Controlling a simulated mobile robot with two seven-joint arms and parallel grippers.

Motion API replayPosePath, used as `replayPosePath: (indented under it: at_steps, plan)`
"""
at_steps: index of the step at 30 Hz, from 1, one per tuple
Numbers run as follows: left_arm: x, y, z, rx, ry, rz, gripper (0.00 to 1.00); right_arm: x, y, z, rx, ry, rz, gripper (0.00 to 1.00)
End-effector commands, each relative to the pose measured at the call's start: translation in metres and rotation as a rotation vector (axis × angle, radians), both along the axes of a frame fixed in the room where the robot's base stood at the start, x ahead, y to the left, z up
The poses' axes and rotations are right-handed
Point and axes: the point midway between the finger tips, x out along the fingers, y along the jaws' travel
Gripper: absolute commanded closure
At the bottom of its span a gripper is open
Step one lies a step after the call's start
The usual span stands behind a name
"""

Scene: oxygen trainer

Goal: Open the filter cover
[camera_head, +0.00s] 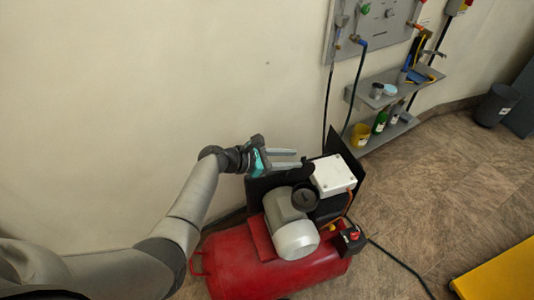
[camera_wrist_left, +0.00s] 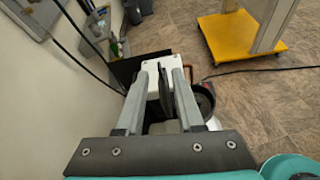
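The compressor's filter is a dark round housing (camera_head: 305,198) beside the grey motor; in the left wrist view the round housing (camera_wrist_left: 204,98) lies just right of my fingers. A thin dark plate (camera_wrist_left: 165,88), perhaps the filter cover seen edge-on, stands between my fingers there. My left gripper (camera_head: 298,158) is above the back of the compressor, beyond the housing, its fingers pointing right. In the left wrist view the left gripper (camera_wrist_left: 164,68) has its fingers apart; I cannot tell whether one touches the plate. My right gripper is not in view.
The red tank (camera_head: 265,270) carries a grey motor (camera_head: 290,235) and a white box (camera_head: 333,175) close to my fingertips. A wall shelf (camera_head: 420,78) with bottles is at the upper right. A yellow platform (camera_head: 500,275) stands at the lower right. Floor between is clear except a black cable.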

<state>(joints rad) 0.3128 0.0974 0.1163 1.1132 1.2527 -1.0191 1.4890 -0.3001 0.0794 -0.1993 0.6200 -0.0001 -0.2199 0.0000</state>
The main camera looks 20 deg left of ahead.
Motion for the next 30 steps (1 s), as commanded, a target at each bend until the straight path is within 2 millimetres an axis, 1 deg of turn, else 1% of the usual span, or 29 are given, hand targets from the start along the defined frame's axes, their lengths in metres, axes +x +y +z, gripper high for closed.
replayPosePath:
  at_steps: [1,6,12,17,30]
  plan:
    - [-0.007,0.009,0.005,0.003,0.0,0.003,0.64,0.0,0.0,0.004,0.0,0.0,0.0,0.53]
    - [-0.025,0.031,0.017,0.002,-0.001,0.003,0.64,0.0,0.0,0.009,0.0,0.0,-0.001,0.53]
    - [-0.039,0.049,0.025,0.0,-0.001,0.002,0.64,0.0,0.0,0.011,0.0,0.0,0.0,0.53]
    - [-0.043,0.053,0.028,0.001,-0.001,0.001,0.64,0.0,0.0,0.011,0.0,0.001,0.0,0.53]
    - [-0.043,0.053,0.028,-0.001,-0.001,0.001,0.64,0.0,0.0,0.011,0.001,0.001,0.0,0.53]
